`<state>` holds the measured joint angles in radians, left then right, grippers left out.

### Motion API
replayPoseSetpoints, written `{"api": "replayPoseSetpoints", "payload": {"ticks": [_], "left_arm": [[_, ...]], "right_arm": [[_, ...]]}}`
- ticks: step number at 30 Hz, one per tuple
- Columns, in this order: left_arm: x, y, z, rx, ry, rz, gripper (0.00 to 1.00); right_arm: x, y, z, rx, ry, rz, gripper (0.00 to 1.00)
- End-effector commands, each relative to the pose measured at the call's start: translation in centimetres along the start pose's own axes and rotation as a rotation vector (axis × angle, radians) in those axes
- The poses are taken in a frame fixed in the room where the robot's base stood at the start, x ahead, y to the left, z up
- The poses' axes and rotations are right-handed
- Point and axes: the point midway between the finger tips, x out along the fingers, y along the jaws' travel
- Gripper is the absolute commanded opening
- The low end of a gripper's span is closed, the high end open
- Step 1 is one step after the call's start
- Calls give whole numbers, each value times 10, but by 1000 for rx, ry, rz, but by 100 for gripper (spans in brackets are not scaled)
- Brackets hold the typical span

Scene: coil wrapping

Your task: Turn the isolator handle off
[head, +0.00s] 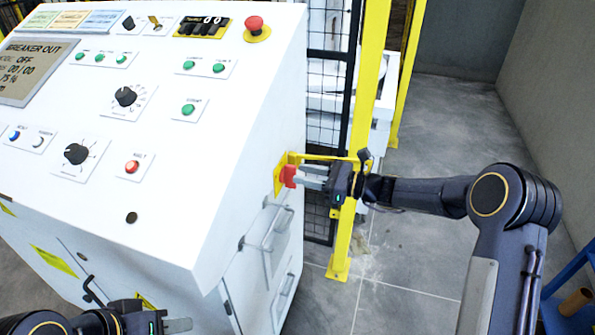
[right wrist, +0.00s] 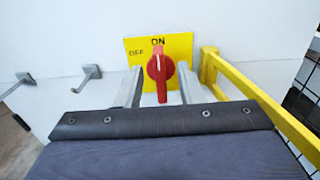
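The isolator handle (head: 288,176) is a red rotary knob on a yellow plate (head: 279,182) on the right side of the white control cabinet. In the right wrist view the handle (right wrist: 160,68) stands upright, pointing at ON; the OFF label is to its left on the yellow plate (right wrist: 183,44). My right gripper (head: 300,175) is at the handle. In the right wrist view its two grey fingers (right wrist: 159,88) stand apart on either side of the handle, with gaps visible between. My left gripper (head: 178,325) is low at the bottom left, partly cut off; its opening cannot be made out.
A yellow bracket (right wrist: 262,108) sticks out just right of the handle. A yellow post (head: 362,120) and black mesh fence stand behind. Grey cabinet handles (head: 268,228) are below the plate. The sloped panel (head: 150,150) carries buttons and dials. Grey floor (head: 420,260) is open at right.

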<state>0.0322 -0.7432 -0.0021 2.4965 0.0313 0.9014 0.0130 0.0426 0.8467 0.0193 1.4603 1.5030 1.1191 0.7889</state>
Motion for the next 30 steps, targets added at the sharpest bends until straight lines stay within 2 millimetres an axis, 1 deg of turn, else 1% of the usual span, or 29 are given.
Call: {"api": "replayPoseSetpoints", "payload": {"ticks": [1, 3, 6, 9, 15, 16, 23, 24, 30], "left_arm": [[0, 0, 0, 0, 0, 0, 36], [-1, 0, 0, 0, 0, 0, 36], [-1, 0, 0, 0, 0, 0, 36], [-1, 0, 0, 0, 0, 0, 36], [-1, 0, 0, 0, 0, 0, 36], [-1, 0, 0, 0, 0, 0, 36], [-1, 0, 0, 0, 0, 0, 36], [-1, 0, 0, 0, 0, 0, 36], [0, 0, 0, 0, 0, 0, 36]], "right_arm": [[8, 0, 0, -1, 0, 3, 34], [16, 0, 0, -2, 0, 2, 34], [24, 0, 0, -1, 1, 1, 34], [27, 0, 0, -2, 1, 0, 34], [27, 0, 0, -2, 1, 0, 34], [27, 0, 0, -2, 1, 0, 32], [27, 0, 0, -2, 1, 0, 2], [27, 0, 0, -2, 1, 0, 0], [26, 0, 0, -6, 1, 0, 0]]}}
